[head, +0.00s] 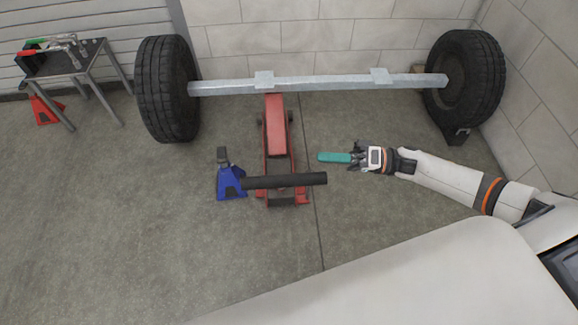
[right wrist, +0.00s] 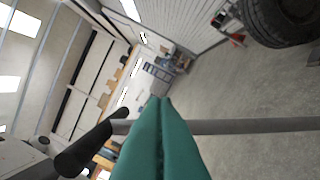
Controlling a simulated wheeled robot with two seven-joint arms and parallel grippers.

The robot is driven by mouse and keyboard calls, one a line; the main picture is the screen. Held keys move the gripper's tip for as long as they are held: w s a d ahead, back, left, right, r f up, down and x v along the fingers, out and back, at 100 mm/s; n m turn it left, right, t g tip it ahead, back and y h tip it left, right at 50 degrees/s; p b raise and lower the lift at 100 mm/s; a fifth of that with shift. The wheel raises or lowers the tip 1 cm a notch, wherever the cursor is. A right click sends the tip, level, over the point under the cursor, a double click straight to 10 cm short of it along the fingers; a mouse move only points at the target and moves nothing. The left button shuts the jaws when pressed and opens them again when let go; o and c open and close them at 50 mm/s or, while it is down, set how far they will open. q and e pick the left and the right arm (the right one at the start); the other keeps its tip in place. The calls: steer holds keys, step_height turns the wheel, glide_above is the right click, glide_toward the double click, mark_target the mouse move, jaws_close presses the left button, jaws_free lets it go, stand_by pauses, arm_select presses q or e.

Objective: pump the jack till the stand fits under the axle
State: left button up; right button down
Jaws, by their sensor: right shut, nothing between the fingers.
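The red floor jack (head: 281,140) stands on the floor with its far end under the grey axle (head: 325,84). Its dark handle (head: 285,181) appears crosswise over the jack's near end. In the right wrist view a grey rod with a black grip (right wrist: 88,150) crosses behind my fingers. The blue stand (head: 231,182) stands upright left of the jack, clear of the axle, partly overlapped by the handle's left end. My right gripper (head: 322,157), with teal fingers, is shut and empty just beyond the handle's right end. Contact cannot be told. My left gripper is out of view.
The axle carries a left tire (head: 167,88) and a right tire (head: 466,85); a dark chock (head: 457,136) sits by the right one. A small table (head: 62,62) with tools stands at far left, a red stand (head: 46,108) beside it. Floor left of the blue stand is clear.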

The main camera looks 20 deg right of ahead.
steer(key=f+p+x, duration=0.1)
steer(key=p+x, duration=0.1)
steer(key=x, duration=0.8)
steer(key=s, duration=0.1)
steer(key=s+f, duration=0.1)
steer(key=s, duration=0.1)
steer(key=shift+s+a, duration=0.1)
steer(key=shift+s, duration=0.15)
